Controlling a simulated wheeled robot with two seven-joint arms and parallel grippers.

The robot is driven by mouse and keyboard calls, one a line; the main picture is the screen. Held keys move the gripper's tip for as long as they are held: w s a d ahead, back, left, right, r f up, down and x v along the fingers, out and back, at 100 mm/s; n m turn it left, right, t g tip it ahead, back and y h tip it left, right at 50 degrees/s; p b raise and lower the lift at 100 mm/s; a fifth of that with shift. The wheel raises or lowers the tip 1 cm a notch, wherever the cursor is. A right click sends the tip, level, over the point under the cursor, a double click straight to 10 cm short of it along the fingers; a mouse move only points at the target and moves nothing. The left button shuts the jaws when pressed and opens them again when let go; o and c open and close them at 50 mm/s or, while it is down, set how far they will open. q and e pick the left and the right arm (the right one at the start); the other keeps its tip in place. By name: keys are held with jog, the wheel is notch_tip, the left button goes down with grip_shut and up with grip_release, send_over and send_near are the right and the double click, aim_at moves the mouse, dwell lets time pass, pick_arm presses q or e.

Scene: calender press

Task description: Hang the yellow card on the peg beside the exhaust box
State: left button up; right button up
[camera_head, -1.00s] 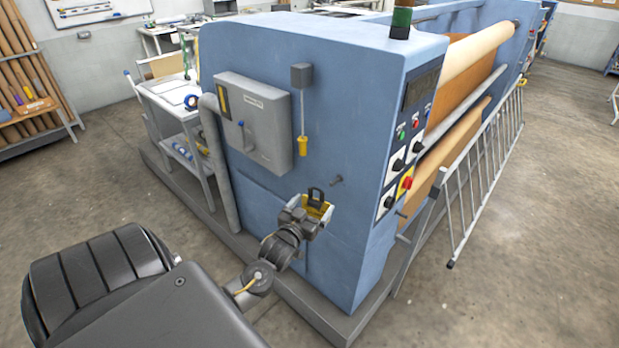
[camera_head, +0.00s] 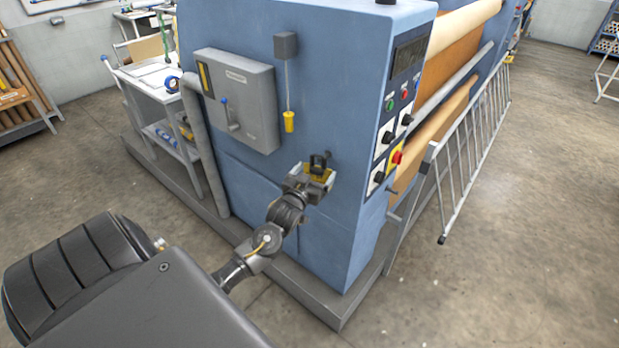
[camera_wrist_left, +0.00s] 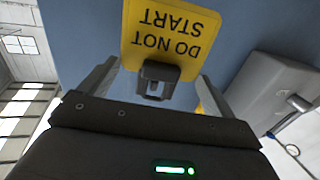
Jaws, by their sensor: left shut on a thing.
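My left gripper (camera_head: 312,184) is shut on the yellow card (camera_head: 321,176) and holds it up close to the blue machine's end panel. In the left wrist view the card (camera_wrist_left: 165,35) reads "DO NOT START" upside down, with a black block (camera_wrist_left: 155,72) on it between the fingers. The grey exhaust box (camera_head: 237,100) is on the panel, up and left of the card; it also shows in the left wrist view (camera_wrist_left: 268,88). The peg is hard to make out, at or behind the card's top. I cannot tell whether card and peg touch. My right gripper is out of view.
A cord with a yellow handle (camera_head: 289,121) hangs from a small grey box above the card. A control panel (camera_head: 391,135) with buttons and switches is to the right. A grey plinth (camera_head: 315,300) runs along the machine's foot. A white cart (camera_head: 155,80) stands left.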

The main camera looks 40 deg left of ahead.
aim_at(318, 175)
pick_arm(q)
jog(key=shift+w+f+b, duration=0.1)
jog(key=shift+w+b, duration=0.4)
jog(key=shift+w, duration=0.35)
jog(key=shift+w+f, duration=0.25)
jog(key=shift+w, duration=0.25)
jog(key=shift+w+f, duration=0.1)
jog(key=shift+f, duration=0.05)
